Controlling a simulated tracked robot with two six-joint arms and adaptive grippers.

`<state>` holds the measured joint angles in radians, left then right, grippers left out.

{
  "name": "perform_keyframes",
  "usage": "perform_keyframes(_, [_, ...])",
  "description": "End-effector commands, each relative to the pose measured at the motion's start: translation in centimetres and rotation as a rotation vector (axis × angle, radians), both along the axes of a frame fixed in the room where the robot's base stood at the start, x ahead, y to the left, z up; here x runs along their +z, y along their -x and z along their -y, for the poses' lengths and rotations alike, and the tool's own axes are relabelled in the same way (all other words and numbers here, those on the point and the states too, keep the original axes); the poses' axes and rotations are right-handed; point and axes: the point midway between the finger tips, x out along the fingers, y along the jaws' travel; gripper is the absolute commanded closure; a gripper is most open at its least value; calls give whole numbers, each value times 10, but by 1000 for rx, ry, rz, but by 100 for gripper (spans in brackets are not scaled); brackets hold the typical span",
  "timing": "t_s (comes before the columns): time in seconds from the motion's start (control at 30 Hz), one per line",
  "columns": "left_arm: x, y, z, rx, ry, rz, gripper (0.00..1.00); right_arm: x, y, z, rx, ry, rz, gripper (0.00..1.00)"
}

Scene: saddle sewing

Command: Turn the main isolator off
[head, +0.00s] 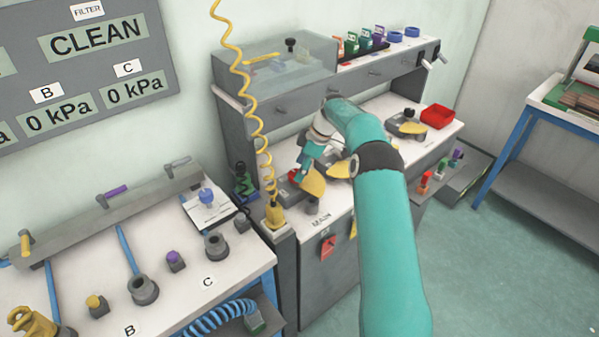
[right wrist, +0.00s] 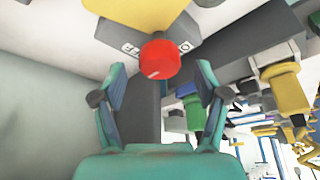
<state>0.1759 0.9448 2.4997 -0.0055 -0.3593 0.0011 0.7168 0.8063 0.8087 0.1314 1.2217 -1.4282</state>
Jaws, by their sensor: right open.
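The main isolator shows in the right wrist view as a round red knob (right wrist: 160,60) with a pale mark on its face. It sits on a grey housing with a partly hidden white label behind it. In the head view a little of its red (head: 295,176) shows on the bench beside my gripper. My right gripper (right wrist: 161,82) is open, with one teal finger on each side of the knob in the picture. I cannot tell whether the fingers touch it. The same gripper shows in the head view (head: 303,167), low over the bench. My left gripper is not in view.
A bench label reading MAIN (head: 321,222) lies near the front edge. A yellow coiled cord (head: 257,130) hangs left of my right arm. A clear cover (head: 275,62) and a red bin (head: 437,116) stand on the workstation. The floor at right is clear.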

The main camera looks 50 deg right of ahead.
Motion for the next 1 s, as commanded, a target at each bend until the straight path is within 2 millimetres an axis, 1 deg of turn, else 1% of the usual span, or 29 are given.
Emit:
perform_keyframes(0.03, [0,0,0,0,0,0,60,11,3,3,-2,4,3,27])
perform_keyframes(0.3, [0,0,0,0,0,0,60,59,21,16,-2,4,1,27])
perform_keyframes(0.4, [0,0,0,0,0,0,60,73,25,19,-1,3,0,27])
perform_keyframes(0.5, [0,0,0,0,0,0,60,82,28,21,0,2,-1,27])
perform_keyframes(0.67, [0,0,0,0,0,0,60,88,30,21,2,1,-3,27])
perform_keyframes(1.0, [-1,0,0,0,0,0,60,87,30,21,2,1,-3,27])
